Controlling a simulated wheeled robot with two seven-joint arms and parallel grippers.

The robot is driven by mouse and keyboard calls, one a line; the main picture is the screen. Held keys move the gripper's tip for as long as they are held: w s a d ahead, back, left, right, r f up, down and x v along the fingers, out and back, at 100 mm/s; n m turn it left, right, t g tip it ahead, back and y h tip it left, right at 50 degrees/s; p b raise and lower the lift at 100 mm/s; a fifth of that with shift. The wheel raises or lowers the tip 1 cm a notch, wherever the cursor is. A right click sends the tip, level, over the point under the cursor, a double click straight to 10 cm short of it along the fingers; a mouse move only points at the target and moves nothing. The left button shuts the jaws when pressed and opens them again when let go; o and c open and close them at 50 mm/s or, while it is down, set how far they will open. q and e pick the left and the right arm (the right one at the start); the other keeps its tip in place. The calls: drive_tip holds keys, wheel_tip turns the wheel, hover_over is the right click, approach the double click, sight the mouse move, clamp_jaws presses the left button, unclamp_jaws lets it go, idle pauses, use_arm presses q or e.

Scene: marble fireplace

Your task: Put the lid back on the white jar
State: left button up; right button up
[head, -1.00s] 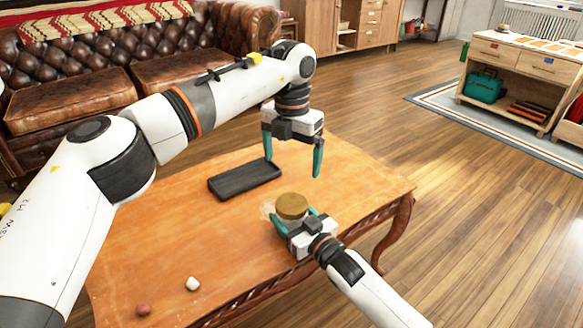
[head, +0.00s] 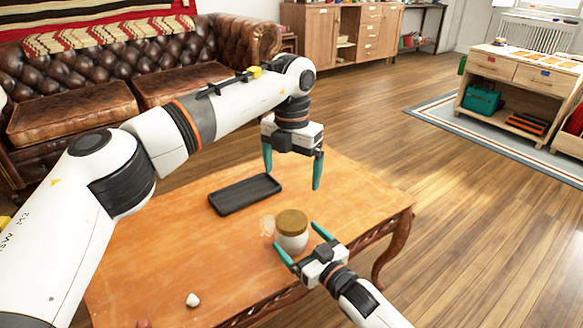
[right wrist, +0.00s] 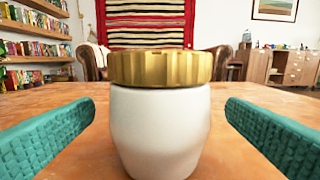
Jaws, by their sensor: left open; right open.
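The white jar (head: 292,240) stands upright on the wooden table near its front right edge. The gold-brown lid (head: 292,222) sits on top of the jar. In the right wrist view the lid (right wrist: 160,68) looks level on the white jar (right wrist: 160,130). My right gripper (head: 303,240) is open just in front of the jar, and its teal fingers show wide apart on either side without touching it. My left gripper (head: 292,172) is open and empty, above the table behind the jar.
A black tray (head: 245,194) lies on the table (head: 180,235), left of the jar. A white pebble (head: 192,300) and a reddish one (head: 143,323) lie near the front left. A leather sofa (head: 75,85) stands behind. The table's left-middle surface is clear.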

drive_tip(key=p+v, duration=0.2)
drive_tip(key=v, duration=0.6)
drive_tip(key=shift+s+d, duration=0.1)
